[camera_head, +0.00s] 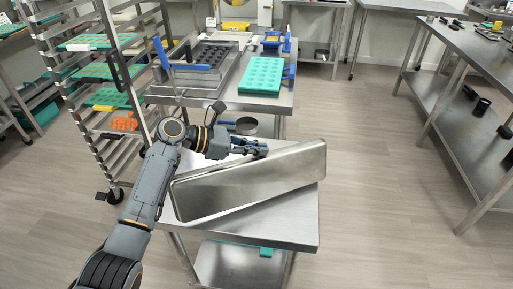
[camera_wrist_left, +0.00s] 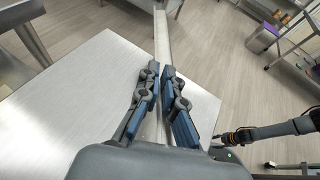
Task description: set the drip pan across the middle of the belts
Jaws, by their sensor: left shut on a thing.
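The drip pan (camera_head: 250,187) is a long shiny metal pan. It lies slantwise and tilted over the near steel table (camera_head: 285,232); I cannot tell whether it touches the tabletop. My left gripper (camera_head: 263,151) is shut on the drip pan's far long edge. In the left wrist view the pan shows as a narrow metal strip (camera_wrist_left: 161,38) running out between the left gripper's fingers (camera_wrist_left: 162,85). An arm in the lower right of that view seems to be my right one; its fingers are hidden. I cannot make out the belts clearly.
Behind, a bench carries a metal frame with a dark mould (camera_head: 211,55), blue handles and a teal mould (camera_head: 262,75). A tray rack (camera_head: 95,75) stands at the left. A long steel table (camera_head: 470,65) stands at the right, with open floor (camera_head: 375,150) between.

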